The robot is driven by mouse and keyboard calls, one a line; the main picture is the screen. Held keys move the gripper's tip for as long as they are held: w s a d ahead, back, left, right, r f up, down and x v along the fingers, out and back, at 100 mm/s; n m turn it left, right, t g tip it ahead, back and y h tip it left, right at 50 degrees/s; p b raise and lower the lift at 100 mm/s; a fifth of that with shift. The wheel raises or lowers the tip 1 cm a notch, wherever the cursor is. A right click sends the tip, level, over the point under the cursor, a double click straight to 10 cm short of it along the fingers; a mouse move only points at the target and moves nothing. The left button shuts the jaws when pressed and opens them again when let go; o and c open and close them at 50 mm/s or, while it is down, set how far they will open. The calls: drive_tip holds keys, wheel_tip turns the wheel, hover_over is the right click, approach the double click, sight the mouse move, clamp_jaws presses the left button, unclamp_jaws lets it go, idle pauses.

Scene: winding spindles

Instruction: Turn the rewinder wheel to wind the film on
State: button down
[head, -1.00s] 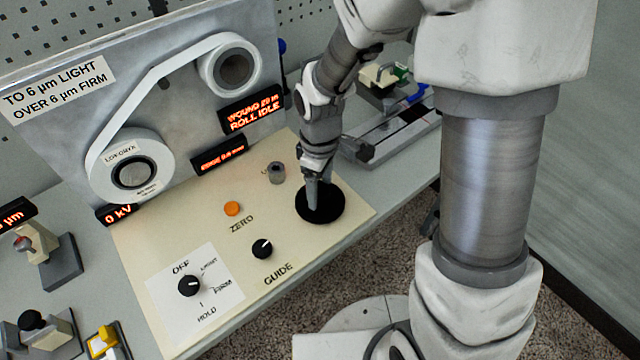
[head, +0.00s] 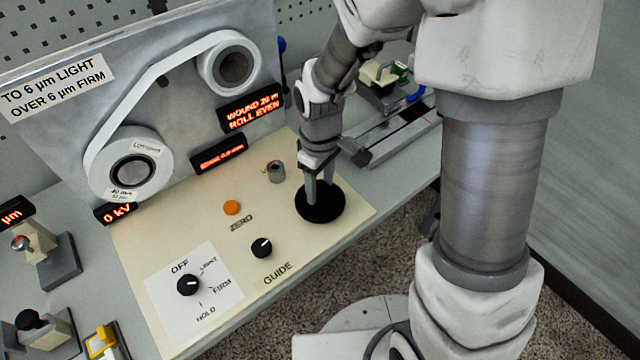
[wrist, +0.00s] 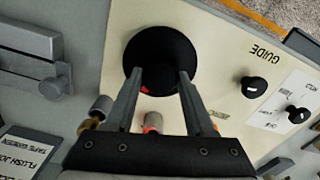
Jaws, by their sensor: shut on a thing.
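The rewinder wheel (head: 320,215) is a flat black disc at the right end of the cream panel. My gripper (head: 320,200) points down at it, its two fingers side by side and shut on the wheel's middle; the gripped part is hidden. In the wrist view, the wheel (wrist: 160,43) lies beyond the fingertips (wrist: 171,72), with a small red mark near its rim. White film runs from the lower roll (head: 100,165) up to the upper roll (head: 250,60). The display (head: 252,113) reads WOUND, a number I cannot read surely, and ROLL EVEN.
An orange ZERO button (head: 232,208), a GUIDE knob (head: 262,246) and a mode knob (head: 189,285) sit on the panel. A small grey metal post (head: 276,172) stands close left of my gripper. A slide fixture (head: 395,130) lies behind right.

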sight(320, 189)
drive_tip(key=m, duration=0.4)
drive_tip(key=shift+m+b, duration=0.3)
drive_tip(key=m, duration=0.4)
drive_tip(key=shift+m, duration=0.3)
drive_tip(key=m, duration=0.4)
drive_tip(key=shift+r, duration=0.1)
drive_tip(key=shift+m+p, duration=0.55)
drive_tip(key=shift+m, duration=1.35)
drive_tip(key=shift+c, duration=1.3)
unclamp_jaws()
wheel_tip(320, 189, up, 17)
drive_tip(key=p, duration=0.2)
drive_tip(key=shift+r, duration=0.15)
